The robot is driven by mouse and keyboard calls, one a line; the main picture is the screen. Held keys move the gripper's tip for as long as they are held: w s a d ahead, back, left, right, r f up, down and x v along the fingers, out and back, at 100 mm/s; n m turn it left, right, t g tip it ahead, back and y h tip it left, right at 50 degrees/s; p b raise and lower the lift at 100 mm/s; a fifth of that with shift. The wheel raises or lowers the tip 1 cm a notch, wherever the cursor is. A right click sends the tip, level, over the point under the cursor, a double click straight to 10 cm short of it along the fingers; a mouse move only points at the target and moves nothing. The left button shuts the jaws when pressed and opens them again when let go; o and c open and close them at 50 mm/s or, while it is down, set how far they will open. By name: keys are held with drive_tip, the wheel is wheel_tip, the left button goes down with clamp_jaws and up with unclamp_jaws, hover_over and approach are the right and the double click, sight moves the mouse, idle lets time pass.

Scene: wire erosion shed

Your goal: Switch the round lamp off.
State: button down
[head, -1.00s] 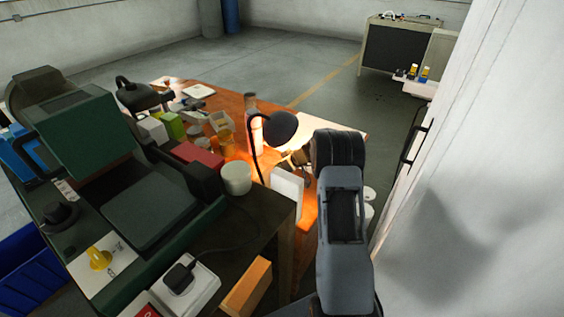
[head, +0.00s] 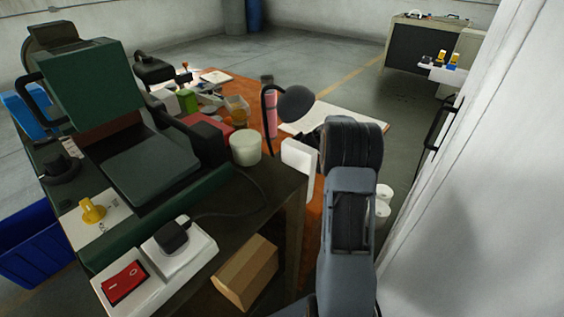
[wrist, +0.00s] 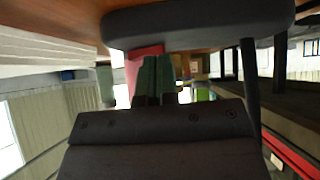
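The round lamp (head: 295,102) has a dark dome shade on a thin curved stem. It stands on the orange-brown table behind the dark bench, and no glow shows under it. My gripper is hidden behind my arm in the head view. In the wrist view my gripper (wrist: 158,57) has its two dark green fingers side by side, with no clear gap and nothing visible between them.
A white power strip with a red switch (head: 125,283) and a black plug (head: 172,235) lies on the bench front. A white tub (head: 245,149), a pink bottle (head: 270,117) and a white upright block (head: 299,160) crowd near the lamp. A white wall (head: 480,200) closes the right side.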

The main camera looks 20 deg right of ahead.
drive_tip(key=shift+s+a+f, duration=0.1)
drive_tip(key=shift+a+f, duration=0.2)
drive_tip(key=shift+f, duration=0.1)
drive_tip(key=shift+d+f+p, duration=0.1)
drive_tip(key=shift+d+p, duration=0.15)
drive_tip(key=shift+p, duration=0.1)
drive_tip(key=shift+w+d+r, duration=0.1)
drive_tip(key=shift+w+d, duration=0.05)
drive_tip(key=shift+d, duration=0.25)
drive_tip(key=shift+w+d+r, duration=0.1)
drive_tip(key=shift+w+d, duration=0.05)
drive_tip(key=shift+d, duration=0.25)
drive_tip(key=shift+w+a+r, duration=0.1)
drive_tip(key=shift+r, duration=0.1)
drive_tip(key=shift+r, duration=0.35)
wheel_tip(320, 180, up, 3)
drive_tip(key=shift+a+f, duration=0.1)
drive_tip(key=shift+f, duration=0.05)
drive_tip(key=v, duration=1)
drive_tip(key=shift+s+r, duration=0.25)
